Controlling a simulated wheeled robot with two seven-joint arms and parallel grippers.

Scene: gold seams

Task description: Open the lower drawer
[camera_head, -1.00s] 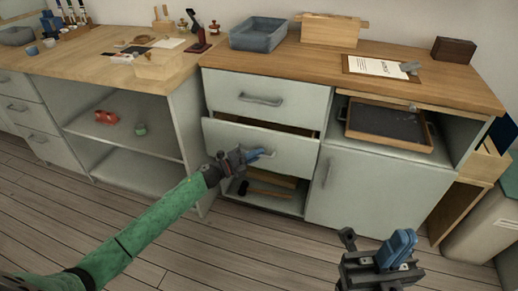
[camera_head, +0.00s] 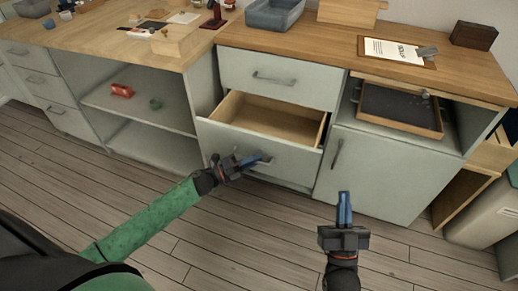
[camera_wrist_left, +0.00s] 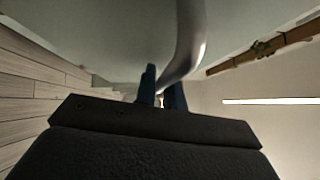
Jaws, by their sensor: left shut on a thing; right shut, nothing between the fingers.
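The lower drawer (camera_head: 222,136) of the middle cabinet stands well pulled out, and its empty-looking wooden inside (camera_head: 268,120) shows. My left gripper (camera_head: 252,162) is shut on the drawer's handle at the drawer front. In the left wrist view the curved metal handle (camera_wrist_left: 188,45) passes between the blue fingers (camera_wrist_left: 160,88). My right gripper (camera_head: 344,200) is shut and empty, in front of the cabinet door and apart from it.
The upper drawer (camera_head: 275,78) above is shut. A cabinet door (camera_head: 385,175) is right of the drawer. A tray (camera_head: 400,108) sits in the right niche. The floor in front is clear.

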